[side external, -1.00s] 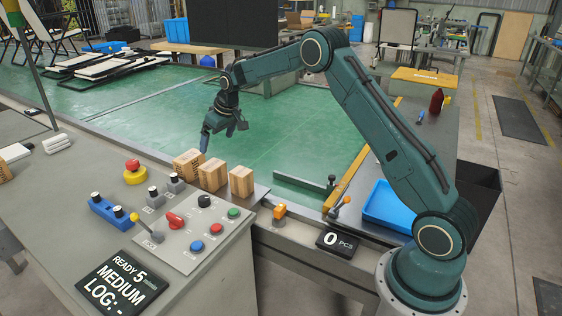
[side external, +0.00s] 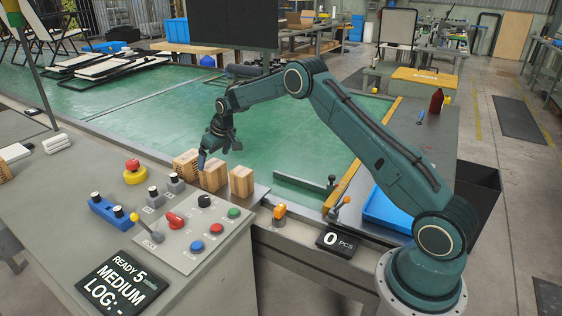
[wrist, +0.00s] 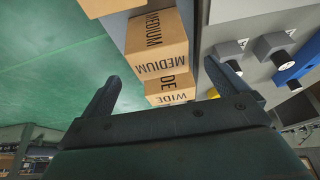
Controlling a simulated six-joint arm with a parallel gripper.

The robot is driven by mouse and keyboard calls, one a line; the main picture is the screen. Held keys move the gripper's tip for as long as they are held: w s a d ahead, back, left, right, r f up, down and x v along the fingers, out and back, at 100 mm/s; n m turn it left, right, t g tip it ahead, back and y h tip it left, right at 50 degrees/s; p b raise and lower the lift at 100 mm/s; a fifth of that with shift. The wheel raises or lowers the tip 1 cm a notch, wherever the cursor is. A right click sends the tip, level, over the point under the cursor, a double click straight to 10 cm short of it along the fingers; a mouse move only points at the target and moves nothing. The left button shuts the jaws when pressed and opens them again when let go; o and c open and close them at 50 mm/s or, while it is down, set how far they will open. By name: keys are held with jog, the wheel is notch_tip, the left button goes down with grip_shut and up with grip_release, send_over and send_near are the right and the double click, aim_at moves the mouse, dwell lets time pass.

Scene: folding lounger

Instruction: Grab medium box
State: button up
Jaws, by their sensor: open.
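The medium box (wrist: 158,45) is a tan carton with "MEDIUM" printed on it, in the middle of a row of three in the wrist view. It appears to be the middle box (side external: 213,177) in the side view. My gripper (wrist: 162,72) is open, with one finger on each side of the row in the wrist view. In the side view my gripper (side external: 217,156) hangs just above the boxes, one fingertip overlapping the gap between the left and middle boxes. Whether it touches a box cannot be told.
A box marked "WIDE" (wrist: 172,88) adjoins the medium box. A third box (side external: 242,181) stands on the right. A control panel (side external: 190,232) with knobs and buttons is in front. A blue tray (side external: 385,210) lies right.

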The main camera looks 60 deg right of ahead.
aim_at(212, 165)
jog(key=shift+x, duration=1.1)
jog(key=shift+x, duration=2.6)
jog(key=shift+s, duration=0.15)
jog(key=c, duration=1.2)
jog(key=shift+o, duration=0.2)
jog(key=shift+r, duration=0.2)
notch_tip(212, 165, up, 20)
jog(key=shift+f, duration=0.15)
